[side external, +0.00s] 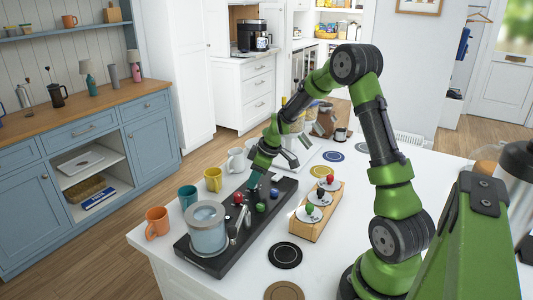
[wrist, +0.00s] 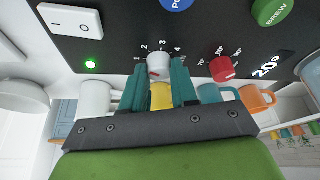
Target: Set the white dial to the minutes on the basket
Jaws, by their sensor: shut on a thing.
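The white dial (wrist: 158,63) sits on the black machine panel. Numbers 1 to 4 arc around its far side, and a small reddish mark shows on its near face. I cannot tell for sure which number it points to. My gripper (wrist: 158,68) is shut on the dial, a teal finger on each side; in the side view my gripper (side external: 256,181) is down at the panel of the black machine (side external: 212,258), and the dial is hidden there. No basket with a readable minutes mark shows.
A blue button (wrist: 175,4), green BREW button (wrist: 271,11) and white switch (wrist: 70,19) are also there. Mugs line the machine; a wooden stand (side external: 305,231) is to its right.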

